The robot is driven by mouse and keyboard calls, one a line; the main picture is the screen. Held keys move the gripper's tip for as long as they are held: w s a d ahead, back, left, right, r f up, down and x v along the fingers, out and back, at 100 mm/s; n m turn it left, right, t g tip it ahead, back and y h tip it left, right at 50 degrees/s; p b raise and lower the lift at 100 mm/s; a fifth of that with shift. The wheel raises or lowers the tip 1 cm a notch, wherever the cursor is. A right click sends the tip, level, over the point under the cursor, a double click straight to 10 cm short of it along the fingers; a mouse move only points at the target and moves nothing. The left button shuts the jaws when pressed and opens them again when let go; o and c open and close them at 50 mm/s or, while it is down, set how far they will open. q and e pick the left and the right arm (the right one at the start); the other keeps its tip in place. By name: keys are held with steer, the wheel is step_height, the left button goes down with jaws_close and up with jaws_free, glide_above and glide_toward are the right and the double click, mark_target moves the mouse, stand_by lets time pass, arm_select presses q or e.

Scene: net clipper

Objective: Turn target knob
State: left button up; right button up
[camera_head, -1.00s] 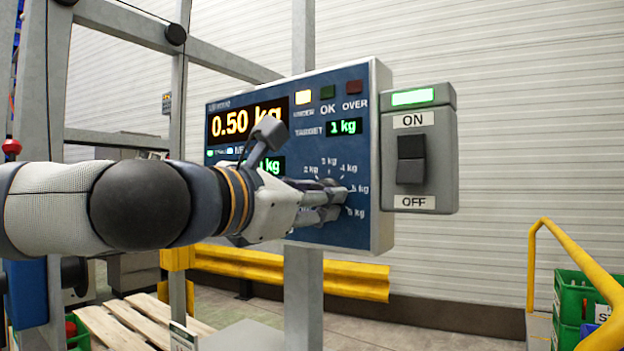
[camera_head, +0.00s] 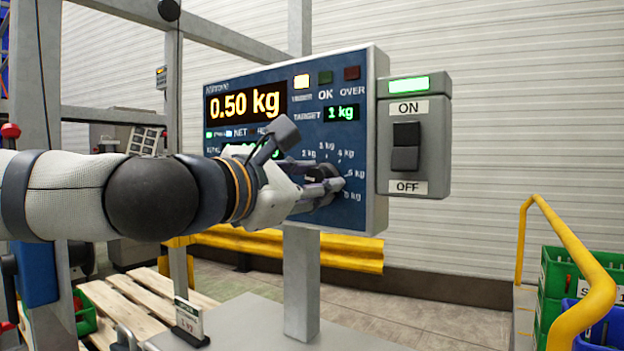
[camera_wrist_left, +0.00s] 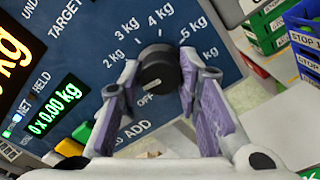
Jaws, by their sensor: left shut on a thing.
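The black target knob (camera_wrist_left: 158,70) shows in the left wrist view, with a dial marked from OFF through several kg values around it. It sits on the blue scale panel (camera_head: 225,170); in the head view the fingers partly cover it. My left gripper (camera_head: 325,188) comes in from the left and is shut on the knob. In the wrist view its purple pads (camera_wrist_left: 160,88) lie on both sides of the knob. I cannot tell clearly where the knob points. The target display (camera_head: 341,113) reads 1 kg. My right gripper is not in view.
The main display (camera_head: 245,103) reads 0.50 kg, and the yellow UNDER lamp (camera_head: 301,81) is lit. An ON/OFF switch box (camera_head: 430,150) with a green light stands close right of the panel. A yellow rail (camera_head: 565,250) and green crates (camera_head: 590,268) are at the right.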

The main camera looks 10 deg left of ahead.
arm_select(q)
steer(key=o, duration=1.1)
steer(key=shift+o, duration=0.2)
steer(key=v, duration=1.2)
